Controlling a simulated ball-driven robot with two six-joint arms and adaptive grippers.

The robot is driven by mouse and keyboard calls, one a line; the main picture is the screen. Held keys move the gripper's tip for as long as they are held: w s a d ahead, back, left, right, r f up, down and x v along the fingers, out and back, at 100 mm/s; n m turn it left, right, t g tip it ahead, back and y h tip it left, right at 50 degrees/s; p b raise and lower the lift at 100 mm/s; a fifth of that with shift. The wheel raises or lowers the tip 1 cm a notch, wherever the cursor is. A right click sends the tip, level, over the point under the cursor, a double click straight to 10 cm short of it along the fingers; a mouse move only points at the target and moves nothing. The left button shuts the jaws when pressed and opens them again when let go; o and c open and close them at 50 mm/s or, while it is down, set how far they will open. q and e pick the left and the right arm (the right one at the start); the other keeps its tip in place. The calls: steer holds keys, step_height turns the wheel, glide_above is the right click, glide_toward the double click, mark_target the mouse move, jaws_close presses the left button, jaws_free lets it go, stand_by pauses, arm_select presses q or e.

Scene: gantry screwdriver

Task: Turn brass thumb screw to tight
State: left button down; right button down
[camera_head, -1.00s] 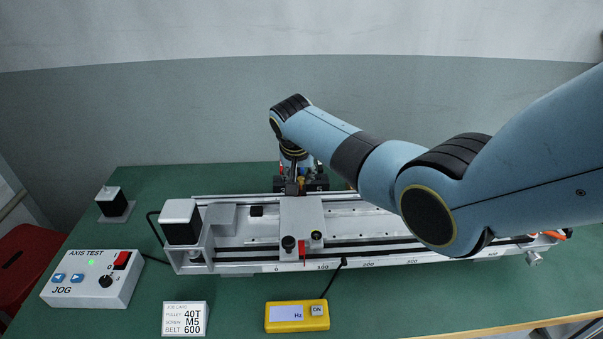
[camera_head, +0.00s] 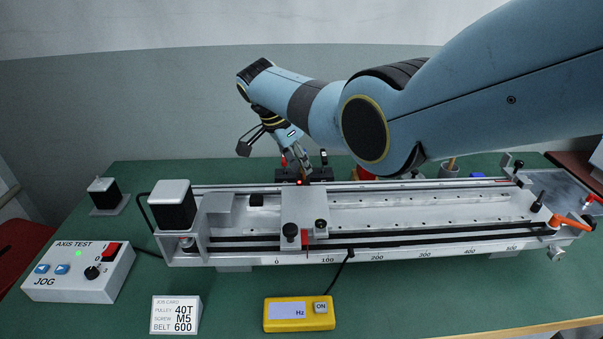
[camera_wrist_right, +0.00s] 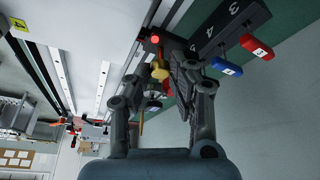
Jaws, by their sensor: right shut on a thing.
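The brass thumb screw (camera_wrist_right: 160,70) shows as a small yellow winged piece in the right wrist view, between my fingers and close to a lit red lamp (camera_wrist_right: 155,39). My right gripper (camera_wrist_right: 158,76) is shut on it. In the head view my right gripper (camera_head: 304,170) reaches down, tilted, at the back edge of the silver carriage (camera_head: 303,204). There the fingers hide the screw, and the red lamp (camera_head: 299,183) glows beside them. How tight the screw is cannot be told. My left gripper is in neither view.
The long gantry rail (camera_head: 420,212) runs right from the carriage. A black tool rack (camera_wrist_right: 232,22) with red and blue handles stands close behind my fingers. The jog box (camera_head: 78,270), job card (camera_head: 176,314) and yellow Hz meter (camera_head: 299,313) lie in front on the green table.

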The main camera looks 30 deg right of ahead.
steer(key=shift+w+d+m+g+y+b, duration=0.15)
steer(key=shift+m+g+b, duration=0.2)
steer(key=shift+m+b, duration=0.65)
steer(key=shift+w+a+m+g+y+b, duration=0.15)
steer(key=shift+m+g+b, duration=0.2)
steer(key=shift+m+b, duration=0.6)
steer(key=shift+s+d, duration=0.1)
steer(key=c, duration=1.2)
jaws_free()
steer(key=shift+o, duration=0.2)
steer(key=v, duration=0.8)
